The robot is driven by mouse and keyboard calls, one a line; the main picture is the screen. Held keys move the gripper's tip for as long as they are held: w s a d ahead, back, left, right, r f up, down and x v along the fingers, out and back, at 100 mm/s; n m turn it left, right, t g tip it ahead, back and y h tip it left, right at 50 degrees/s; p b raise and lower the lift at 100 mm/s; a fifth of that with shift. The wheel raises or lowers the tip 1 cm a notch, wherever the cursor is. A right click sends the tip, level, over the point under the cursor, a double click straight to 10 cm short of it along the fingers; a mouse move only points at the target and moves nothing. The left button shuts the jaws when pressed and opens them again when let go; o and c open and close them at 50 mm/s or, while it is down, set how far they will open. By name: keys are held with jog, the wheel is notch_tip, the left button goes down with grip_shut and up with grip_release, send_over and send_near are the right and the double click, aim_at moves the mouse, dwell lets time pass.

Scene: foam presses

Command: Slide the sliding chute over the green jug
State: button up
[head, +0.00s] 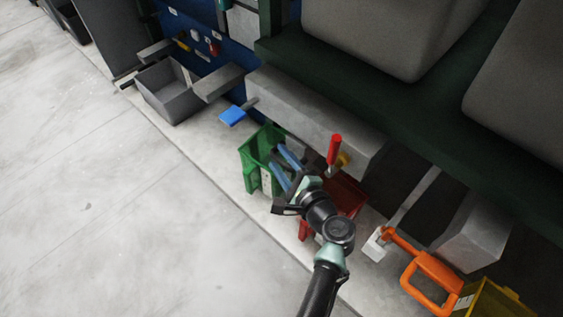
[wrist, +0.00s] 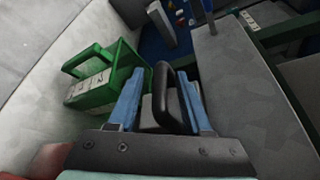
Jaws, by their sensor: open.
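The green jug (head: 250,158) stands on the floor ledge below the press, just beyond my gripper in the head view. In the wrist view the green jug (wrist: 98,88) is at the left, with a pale label on its side. My gripper (head: 276,156) has blue fingers, spread apart. In the wrist view a black loop handle (wrist: 170,75) stands between the open fingers (wrist: 162,72), with clear gaps beside it. It seems to belong to the sliding chute, whose body is mostly hidden by my gripper. I cannot tell whether the chute reaches over the jug.
A red jug (head: 347,192) is partly hidden behind my wrist. A red lever (head: 334,149) rises close by. A blue paddle (head: 233,116) and a grey bin (head: 170,92) are further left. An orange handle (head: 425,270) and a yellow container (head: 492,300) are at lower right. The left floor is clear.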

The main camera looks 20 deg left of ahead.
grip_shut()
jog(key=shift+d, duration=0.1)
dwell(1.2)
